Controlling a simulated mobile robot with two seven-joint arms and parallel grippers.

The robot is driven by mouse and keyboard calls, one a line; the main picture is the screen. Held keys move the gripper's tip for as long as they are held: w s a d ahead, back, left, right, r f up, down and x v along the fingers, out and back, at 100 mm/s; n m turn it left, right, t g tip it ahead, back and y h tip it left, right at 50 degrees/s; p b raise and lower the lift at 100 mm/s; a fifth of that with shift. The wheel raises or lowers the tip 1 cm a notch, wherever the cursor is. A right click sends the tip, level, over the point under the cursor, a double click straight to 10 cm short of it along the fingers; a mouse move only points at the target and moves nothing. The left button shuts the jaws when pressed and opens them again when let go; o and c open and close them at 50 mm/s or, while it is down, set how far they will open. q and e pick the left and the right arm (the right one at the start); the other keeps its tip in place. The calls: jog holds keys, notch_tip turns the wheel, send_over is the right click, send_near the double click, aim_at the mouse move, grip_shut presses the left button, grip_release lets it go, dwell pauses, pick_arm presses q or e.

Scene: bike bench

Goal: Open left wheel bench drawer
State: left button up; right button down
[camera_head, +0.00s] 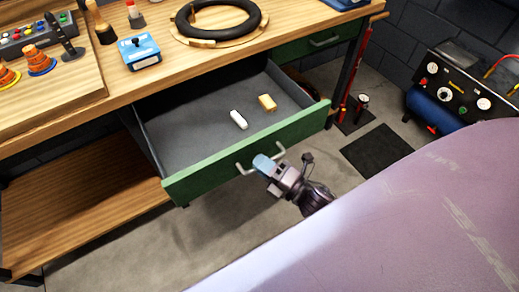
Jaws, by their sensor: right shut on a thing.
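The green-fronted left drawer (215,163) of the wooden bench (95,108) is pulled well out, and its grey inside shows. A white item (239,119) and a small tan block (267,102) lie on the drawer floor. My right gripper (265,164) is at the pale bar handle (243,169) on the drawer front and is shut on it. The gripper covers the middle of the handle. My left gripper is not in view.
A second green drawer (318,43) at the right is shut. A black wheel ring (218,18) and a blue box (139,52) are on the bench top. A blue compressor (437,112) stands at the right. A dark mat (377,152) lies on the floor.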

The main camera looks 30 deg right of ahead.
jog(key=c, duration=1.3)
grip_release()
jog(key=shift+o, duration=0.6)
jog(key=v, duration=1)
jog(key=shift+s+d, duration=0.2)
jog(key=shift+s, duration=0.2)
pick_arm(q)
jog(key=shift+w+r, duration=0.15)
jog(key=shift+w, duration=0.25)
